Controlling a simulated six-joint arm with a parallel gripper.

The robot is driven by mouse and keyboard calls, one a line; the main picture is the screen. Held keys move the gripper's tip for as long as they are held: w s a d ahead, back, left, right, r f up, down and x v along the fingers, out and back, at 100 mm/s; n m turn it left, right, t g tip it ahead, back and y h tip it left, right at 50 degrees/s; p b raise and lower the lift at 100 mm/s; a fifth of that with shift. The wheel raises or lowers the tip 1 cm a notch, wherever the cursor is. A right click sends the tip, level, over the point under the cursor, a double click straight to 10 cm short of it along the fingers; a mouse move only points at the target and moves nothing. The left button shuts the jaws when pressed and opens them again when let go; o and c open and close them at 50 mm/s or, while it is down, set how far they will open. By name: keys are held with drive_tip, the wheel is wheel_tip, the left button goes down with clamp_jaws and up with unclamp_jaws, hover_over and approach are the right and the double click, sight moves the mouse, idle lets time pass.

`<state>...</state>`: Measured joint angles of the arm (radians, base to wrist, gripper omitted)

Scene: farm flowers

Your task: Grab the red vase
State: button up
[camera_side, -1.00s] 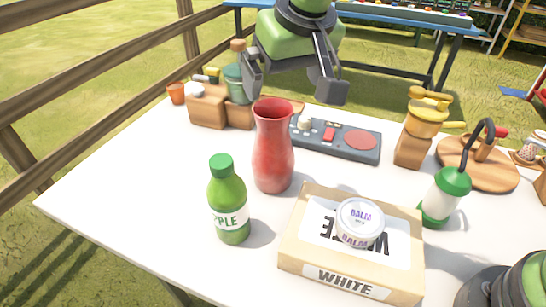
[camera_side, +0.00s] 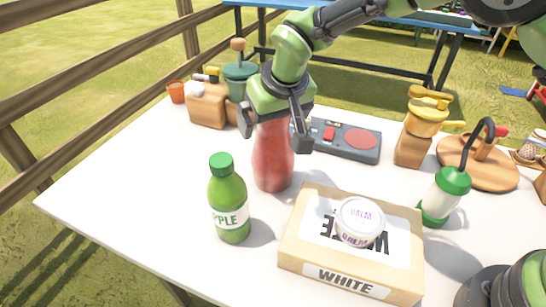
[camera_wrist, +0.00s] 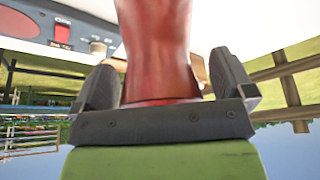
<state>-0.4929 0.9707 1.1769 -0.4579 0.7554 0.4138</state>
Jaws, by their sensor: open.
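The red vase (camera_side: 272,160) stands upright on the white table, left of the middle in the side view. My gripper (camera_side: 274,138) is open, pointing down over the vase, with one finger on each side of its upper part. The vase's mouth is hidden behind my gripper in the side view. In the wrist view the vase (camera_wrist: 158,50) runs between my two dark fingers (camera_wrist: 163,85), its rim close to the gripper's palm. I cannot tell whether either finger touches it.
A green apple bottle (camera_side: 229,200) stands close at the vase's front left. A cardboard box (camera_side: 350,245) with a balm tin (camera_side: 359,221) on it lies at the front right. A grey control panel (camera_side: 345,140) is behind. Wooden blocks (camera_side: 208,105) stand at the back left.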

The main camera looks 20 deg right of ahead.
drive_tip(key=shift+r, duration=0.15)
drive_tip(key=c, duration=1.6)
